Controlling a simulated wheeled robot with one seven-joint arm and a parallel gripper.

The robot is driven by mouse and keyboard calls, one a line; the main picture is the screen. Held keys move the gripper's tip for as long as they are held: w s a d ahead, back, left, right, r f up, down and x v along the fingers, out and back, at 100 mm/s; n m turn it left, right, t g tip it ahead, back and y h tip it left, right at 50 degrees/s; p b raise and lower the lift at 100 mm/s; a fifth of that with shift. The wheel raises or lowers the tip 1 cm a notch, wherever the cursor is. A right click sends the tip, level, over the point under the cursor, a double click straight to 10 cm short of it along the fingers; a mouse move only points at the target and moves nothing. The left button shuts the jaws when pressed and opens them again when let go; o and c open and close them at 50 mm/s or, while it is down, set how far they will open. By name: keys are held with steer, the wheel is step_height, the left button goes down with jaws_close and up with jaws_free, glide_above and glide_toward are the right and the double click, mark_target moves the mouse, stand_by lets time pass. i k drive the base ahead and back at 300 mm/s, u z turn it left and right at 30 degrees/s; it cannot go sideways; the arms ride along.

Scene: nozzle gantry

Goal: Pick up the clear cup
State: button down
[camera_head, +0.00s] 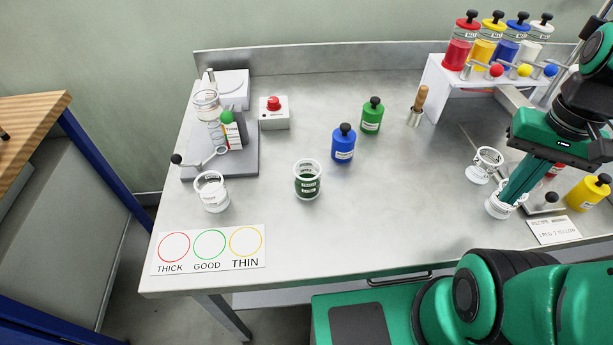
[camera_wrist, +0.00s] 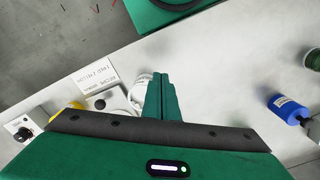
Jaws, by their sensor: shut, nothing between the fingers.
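Several clear cups stand on the steel table. One clear cup (camera_head: 494,208) is at the tips of my gripper (camera_head: 509,196), partly hidden by the fingers. It also shows in the wrist view (camera_wrist: 138,90), just left of my closed fingers (camera_wrist: 161,97). I cannot tell whether the fingers touch it. A second clear cup (camera_head: 480,174) is just behind it, and a third clear cup (camera_head: 212,196) is at the left near the grey stand. A cup with dark green contents (camera_head: 307,186) is mid-table. My gripper is shut and holds nothing.
Blue (camera_head: 343,147) and green (camera_head: 371,118) bottles stand mid-table. A white rack (camera_head: 440,88) holds several coloured bottles. The table's front middle is clear.

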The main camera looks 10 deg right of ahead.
mark_target(308, 171)
steer(key=k, duration=0.5)
steer(key=z, duration=1.2)
steer(key=k, duration=1.55)
steer(key=u, duration=0.7)
steer(key=i, duration=1)
steer(key=z, duration=0.05)
